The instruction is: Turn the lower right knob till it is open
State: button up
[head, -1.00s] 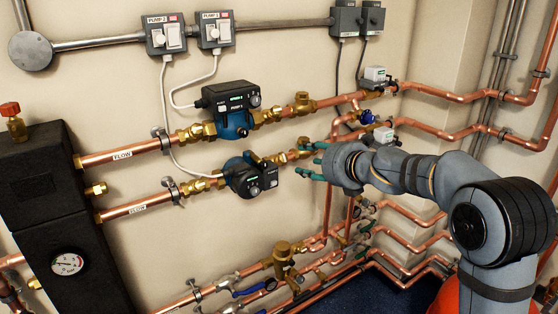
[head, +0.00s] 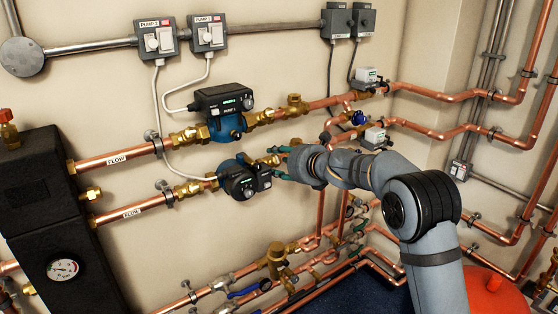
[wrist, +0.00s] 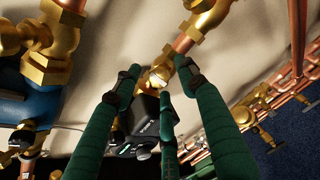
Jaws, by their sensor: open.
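The lower pump (head: 240,180) has a black control head. A brass valve fitting (head: 268,161) sits just to its right on the lower pipe, with what looks like a small brass knob. My gripper (head: 283,164), with green fingers, is just right of this fitting and open. In the wrist view the green fingers (wrist: 160,80) are spread around the brass knob (wrist: 158,76). I cannot tell whether any finger touches it. The black pump head (wrist: 140,128) shows behind and between the fingers. Which way the knob is turned cannot be told.
The upper pump (head: 225,110) and its brass fittings sit close above. Copper pipes (head: 430,92) run along the wall to the right. More valves with blue handles (head: 245,290) are lower down. A brass valve (wrist: 50,45) is left of the fingers in the wrist view.

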jog(key=c, duration=0.3)
jog(key=shift+f, duration=0.1)
jog(key=c, duration=0.8)
grip_shut()
